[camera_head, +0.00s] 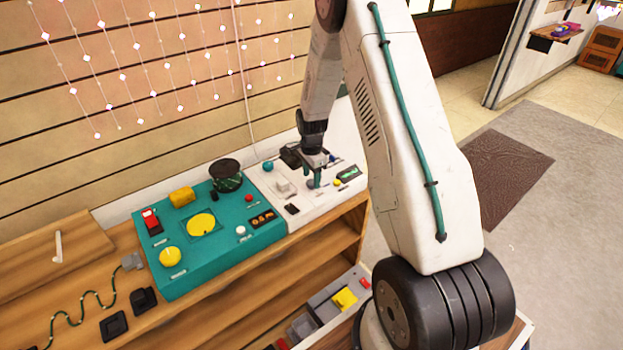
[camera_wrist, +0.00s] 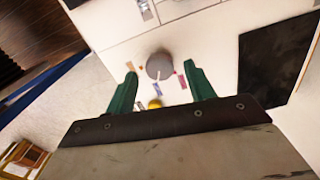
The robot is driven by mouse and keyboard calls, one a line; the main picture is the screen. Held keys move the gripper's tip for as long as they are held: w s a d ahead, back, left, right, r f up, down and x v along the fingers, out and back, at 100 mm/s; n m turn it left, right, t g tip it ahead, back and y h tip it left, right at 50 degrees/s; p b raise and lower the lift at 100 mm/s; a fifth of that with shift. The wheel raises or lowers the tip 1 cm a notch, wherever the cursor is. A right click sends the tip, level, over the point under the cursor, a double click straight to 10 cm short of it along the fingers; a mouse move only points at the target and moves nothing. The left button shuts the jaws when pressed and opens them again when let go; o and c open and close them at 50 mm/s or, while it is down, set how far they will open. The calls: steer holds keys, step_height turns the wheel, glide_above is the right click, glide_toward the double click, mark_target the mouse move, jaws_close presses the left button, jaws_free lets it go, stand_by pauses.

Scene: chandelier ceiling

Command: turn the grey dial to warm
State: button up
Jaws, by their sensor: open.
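The grey dial (camera_wrist: 158,64) is a round knob on the white panel (camera_head: 291,204). A thin pale pointer mark shows at its lower edge in the wrist view. Small coloured labels, orange (camera_wrist: 135,68), red (camera_wrist: 183,82) and blue, lie around it, too small to read. My gripper (camera_wrist: 159,70) is open, with one green finger on each side of the dial and gaps between. Whether the fingertips touch the panel cannot be told. In the head view my gripper (camera_head: 315,181) is low over the white panel and largely hides the dial.
A yellow knob (camera_wrist: 155,103) sits close to the dial, between my fingers lower in the wrist view. A dark rectangle (camera_wrist: 275,60) lies to the right there. In the head view a teal panel (camera_head: 190,267) with yellow, red and white controls stands to the left.

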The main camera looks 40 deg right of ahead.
steer(key=shift+f, duration=0.7)
steer(key=c, duration=1)
